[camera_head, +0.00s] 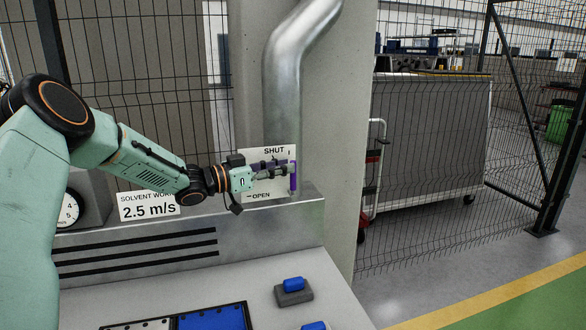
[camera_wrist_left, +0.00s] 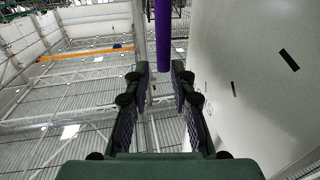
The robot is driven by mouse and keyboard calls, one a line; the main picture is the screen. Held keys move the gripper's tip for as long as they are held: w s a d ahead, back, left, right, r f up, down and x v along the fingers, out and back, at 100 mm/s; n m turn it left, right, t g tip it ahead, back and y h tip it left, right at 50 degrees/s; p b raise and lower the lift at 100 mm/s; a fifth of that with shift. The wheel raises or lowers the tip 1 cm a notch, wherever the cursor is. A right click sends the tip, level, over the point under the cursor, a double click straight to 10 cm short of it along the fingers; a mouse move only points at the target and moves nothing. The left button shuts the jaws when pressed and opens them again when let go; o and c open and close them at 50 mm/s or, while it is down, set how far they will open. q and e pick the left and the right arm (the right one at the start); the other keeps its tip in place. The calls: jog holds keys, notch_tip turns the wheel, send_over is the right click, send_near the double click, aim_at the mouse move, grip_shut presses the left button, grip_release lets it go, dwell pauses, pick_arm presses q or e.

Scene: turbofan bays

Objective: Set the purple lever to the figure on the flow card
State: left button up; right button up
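The purple lever (camera_head: 293,178) stands upright at the right edge of a white plate (camera_head: 268,151) marked SHUT at the top and OPEN at the bottom. My left gripper (camera_head: 284,171) reaches across the plate to the lever. In the left wrist view, the purple lever (camera_wrist_left: 163,40) comes down from the top, and its lower end shows between the open fingertips (camera_wrist_left: 160,72), with gaps on both sides. My right gripper is out of view.
A round gauge (camera_head: 69,211) with figures 4 and 5 is partly hidden behind my left arm. A silver pipe (camera_head: 283,95) runs down behind the plate. A mesh fence (camera_head: 430,150) stands at right.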

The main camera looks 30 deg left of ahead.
aim_at(293, 191)
pick_arm(q)
jog(key=w, duration=0.2)
jog(key=w+d+f, duration=0.1)
jog(key=shift+w, duration=0.25)
jog(key=shift+d+r, duration=0.15)
jog(key=shift+s+d+r, duration=0.15)
jog(key=shift+d+r, duration=0.05)
jog(key=shift+r, duration=0.15)
jog(key=shift+f, duration=0.15)
jog(key=shift+w+a+f, duration=0.15)
jog(key=shift+w, duration=0.2)
jog(key=shift+c, duration=1.4)
jog(key=shift+s, duration=0.1)
grip_shut()
jog(key=shift+r, duration=0.2)
